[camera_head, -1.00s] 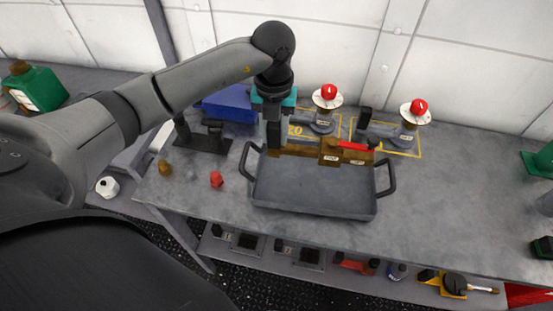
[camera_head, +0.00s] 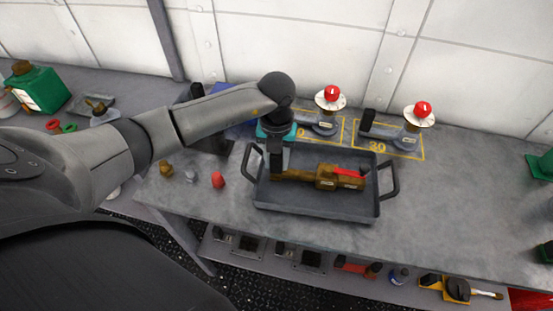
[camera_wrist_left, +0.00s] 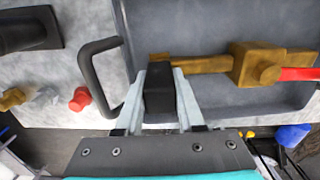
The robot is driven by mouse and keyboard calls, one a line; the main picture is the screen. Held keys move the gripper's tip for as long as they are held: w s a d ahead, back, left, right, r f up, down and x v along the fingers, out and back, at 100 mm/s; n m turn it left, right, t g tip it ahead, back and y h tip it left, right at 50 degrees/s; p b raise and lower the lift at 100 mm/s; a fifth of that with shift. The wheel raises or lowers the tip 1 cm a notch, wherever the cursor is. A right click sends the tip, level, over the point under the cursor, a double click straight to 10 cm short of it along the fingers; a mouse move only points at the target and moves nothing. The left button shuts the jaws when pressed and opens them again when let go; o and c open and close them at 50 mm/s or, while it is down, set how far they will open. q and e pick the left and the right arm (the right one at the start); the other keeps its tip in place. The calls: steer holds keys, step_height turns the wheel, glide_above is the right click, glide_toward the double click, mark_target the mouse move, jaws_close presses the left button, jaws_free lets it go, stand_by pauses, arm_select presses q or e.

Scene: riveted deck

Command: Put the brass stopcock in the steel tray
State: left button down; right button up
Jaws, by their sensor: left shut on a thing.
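The brass stopcock (camera_head: 325,178), with a red lever, lies lengthwise within the outline of the steel tray (camera_head: 310,206), toward its back half. Whether it touches the tray floor I cannot tell. My left gripper (camera_head: 276,168) is over the tray's left part and shut on the stopcock's left pipe end. In the left wrist view the stopcock (camera_wrist_left: 245,64) runs to the right from my left gripper (camera_wrist_left: 160,75), and the dark finger hides the gripped end. The tray's left handle (camera_wrist_left: 92,75) is beside the gripper. My right gripper is not in view.
Two stands with red knobs (camera_head: 330,97) (camera_head: 424,109) are behind the tray on yellow-marked spots. Small brass, grey and red (camera_head: 218,180) pieces lie left of the tray. A green can (camera_head: 36,88) stands far left.

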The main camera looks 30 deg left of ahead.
arm_select(q)
steer(key=shift+w+f, duration=0.1)
steer(key=c, duration=0.5)
jaws_free()
step_height(320, 180, up, 12)
steer(key=shift+r+p, duration=0.15)
steer(key=shift+p, duration=0.2)
